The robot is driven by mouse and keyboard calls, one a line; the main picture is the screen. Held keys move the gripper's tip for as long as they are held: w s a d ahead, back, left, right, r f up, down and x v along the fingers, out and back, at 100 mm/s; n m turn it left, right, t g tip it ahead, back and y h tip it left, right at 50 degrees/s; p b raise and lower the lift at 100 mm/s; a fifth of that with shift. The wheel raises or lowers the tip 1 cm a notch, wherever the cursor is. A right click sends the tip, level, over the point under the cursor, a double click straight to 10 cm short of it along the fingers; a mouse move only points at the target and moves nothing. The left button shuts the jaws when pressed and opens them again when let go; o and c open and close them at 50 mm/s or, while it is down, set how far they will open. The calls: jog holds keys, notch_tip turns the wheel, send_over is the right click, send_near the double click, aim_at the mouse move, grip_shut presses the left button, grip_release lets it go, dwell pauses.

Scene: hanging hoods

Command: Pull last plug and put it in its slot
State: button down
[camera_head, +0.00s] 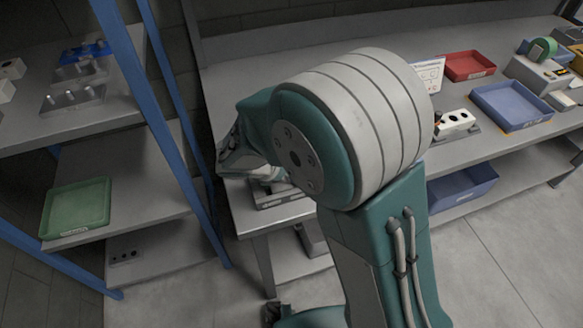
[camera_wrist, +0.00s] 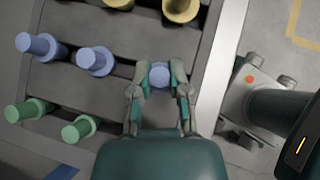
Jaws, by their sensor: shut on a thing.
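In the wrist view my gripper (camera_wrist: 160,70) is shut on a round blue plug (camera_wrist: 159,76), seen end-on between the fingertips. The held plug lines up with two other blue plugs, a left one (camera_wrist: 40,46) and a middle one (camera_wrist: 95,61), which stand out from a grey panel (camera_wrist: 65,85). Whether the held plug is seated in a hole or clear of it cannot be told. Two green plugs, one further left (camera_wrist: 25,110) and one nearer (camera_wrist: 80,129), are below. Two yellow plugs (camera_wrist: 181,8) are above, cut by the frame.
In the head view a blue post (camera_head: 130,85) stands left of my arm. A green tray (camera_head: 76,208) lies on the left shelf. A red tray (camera_head: 467,66) and a blue tray (camera_head: 512,104) are on the right bench. A grey device (camera_wrist: 255,95) sits at the right in the wrist view.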

jog(key=c, duration=0.5)
grip_release()
jog(key=shift+c, duration=0.2)
jog(key=v, duration=1.2)
jog(key=s+d+r+m+y, duration=0.3)
jog(key=s+d+r+m, duration=0.2)
jog(key=d+m, duration=0.5)
jog(key=s+d+r+m+y, duration=0.4)
jog(key=s+d+m, duration=0.5)
jog(key=m, duration=0.5)
jog(key=shift+s+d+r+m+t, duration=0.2)
jog(key=shift+d+r+m+t, duration=0.1)
jog(key=shift+d+r+t, duration=0.1)
